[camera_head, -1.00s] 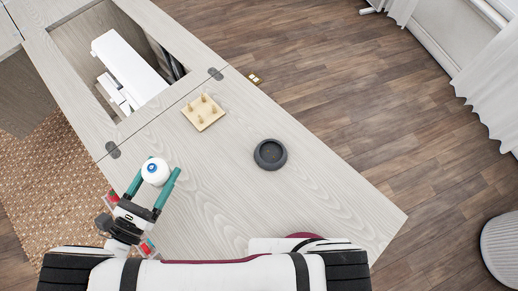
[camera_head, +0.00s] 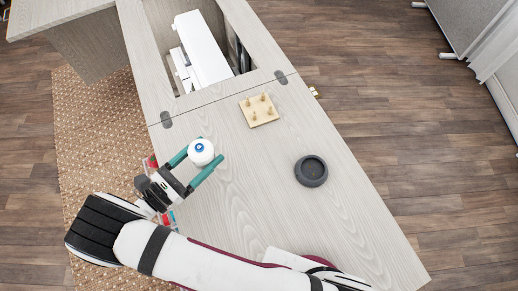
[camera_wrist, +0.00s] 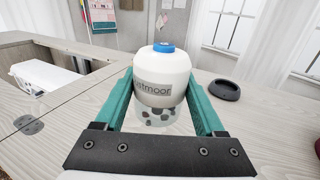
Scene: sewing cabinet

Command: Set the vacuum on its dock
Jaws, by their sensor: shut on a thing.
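The vacuum (camera_head: 201,153) is a small white rounded canister with a blue button on top. In the wrist view the vacuum (camera_wrist: 162,78) shows a grey label and a clear lower part with dark specks. My gripper (camera_head: 203,157) is shut on it, with one teal finger on each side. It looks upright; I cannot tell whether its base touches the table. The dock (camera_head: 311,171) is a dark grey round dish, empty, on the tabletop to the right of my gripper. The dock (camera_wrist: 225,90) also shows at the right in the wrist view.
A wooden board with several pegs (camera_head: 259,110) lies between and beyond the vacuum and dock. A white sewing machine (camera_head: 204,48) sits in the cabinet opening, with hinges (camera_head: 166,119) along the seam. The tabletop (camera_head: 260,210) between vacuum and dock is clear.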

